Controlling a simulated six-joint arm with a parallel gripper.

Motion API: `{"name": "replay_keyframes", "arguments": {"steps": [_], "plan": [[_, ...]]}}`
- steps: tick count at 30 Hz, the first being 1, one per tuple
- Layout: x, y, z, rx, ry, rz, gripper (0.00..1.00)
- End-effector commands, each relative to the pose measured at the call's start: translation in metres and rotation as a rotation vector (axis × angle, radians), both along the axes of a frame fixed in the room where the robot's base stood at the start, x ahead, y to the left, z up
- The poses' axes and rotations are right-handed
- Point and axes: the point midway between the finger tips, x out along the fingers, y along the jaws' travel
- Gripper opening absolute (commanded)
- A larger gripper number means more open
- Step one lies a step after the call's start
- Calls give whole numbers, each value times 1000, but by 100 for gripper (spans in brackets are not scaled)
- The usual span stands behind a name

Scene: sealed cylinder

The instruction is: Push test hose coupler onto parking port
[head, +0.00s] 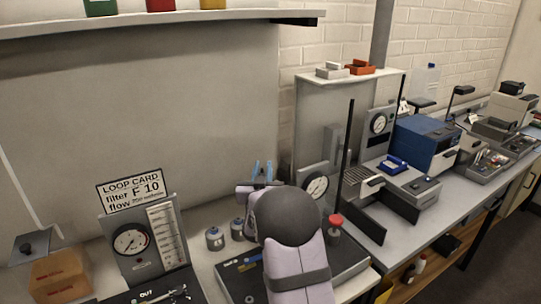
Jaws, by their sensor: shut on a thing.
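My gripper (262,171) shows as two light blue fingers above the bench, just left of the upright grey panel. The fingers point up in the picture, and my arm hides much of the gripper's body. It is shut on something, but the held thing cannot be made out. I cannot pick out the test hose coupler or the parking port. A dark-topped test unit (354,262) stands under and beside my arm, with a round gauge (316,187) and a red-capped post (335,224). My arm covers part of this unit.
Two small grey canisters stand left of my arm, one of them nearer the left gauge stand (214,238). That gauge stand (146,262) carries a loop card (130,190). A thin black rod (347,145) rises right of my arm. A blue instrument (424,143) stands farther right.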

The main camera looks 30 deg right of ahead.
Motion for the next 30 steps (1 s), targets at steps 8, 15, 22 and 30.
{"name": "replay_keyframes", "arguments": {"steps": [8,15,22,30], "plan": [[-26,50,-20,2,25,287,0],[-74,110,-44,22,39,574,0],[-144,161,-69,39,40,805,0],[-204,190,-84,34,29,927,0]]}}
